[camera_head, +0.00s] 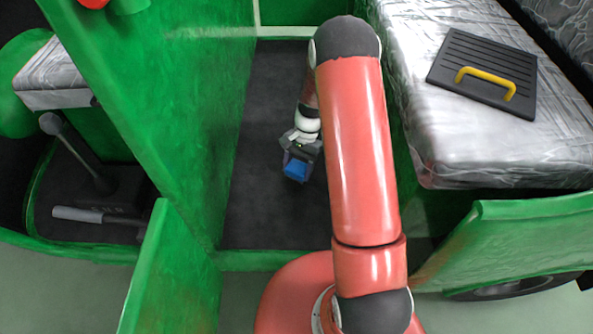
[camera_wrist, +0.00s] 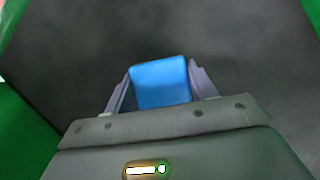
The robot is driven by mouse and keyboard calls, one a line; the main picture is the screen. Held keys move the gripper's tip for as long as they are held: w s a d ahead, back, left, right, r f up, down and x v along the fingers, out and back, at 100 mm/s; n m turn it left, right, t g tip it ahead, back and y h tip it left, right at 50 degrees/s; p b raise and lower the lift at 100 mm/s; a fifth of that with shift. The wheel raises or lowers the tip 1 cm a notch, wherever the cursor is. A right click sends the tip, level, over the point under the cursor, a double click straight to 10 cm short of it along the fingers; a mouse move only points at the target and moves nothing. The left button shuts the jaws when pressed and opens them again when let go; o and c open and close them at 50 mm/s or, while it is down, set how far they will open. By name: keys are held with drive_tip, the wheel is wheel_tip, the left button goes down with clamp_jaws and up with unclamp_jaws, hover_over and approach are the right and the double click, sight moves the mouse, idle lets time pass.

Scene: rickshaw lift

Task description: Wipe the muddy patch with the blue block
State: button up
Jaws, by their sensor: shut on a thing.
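The blue block (camera_head: 296,170) is in my gripper (camera_head: 293,160), over the dark floor between the green walls. In the wrist view the blue block (camera_wrist: 160,82) sits between the two fingers of my gripper (camera_wrist: 161,90), which is shut on it. The dark floor (camera_wrist: 235,45) fills the view beyond the block. I cannot tell whether the block touches the floor. No distinct muddy patch stands out in either view; the floor shows only faint, cloudy lighter tones.
A green partition (camera_head: 165,110) stands left of my gripper. A silver-covered seat (camera_head: 440,120) is on the right, with a black board (camera_head: 485,70) with a yellow handle on it. A lever (camera_head: 78,150) stands at the left. The dark floor (camera_head: 262,100) behind the gripper is clear.

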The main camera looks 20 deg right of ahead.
drive_tip(key=shift+s+r+p, duration=0.1)
drive_tip(key=shift+r+p, duration=1.5)
drive_tip(key=shift+r, duration=1.15)
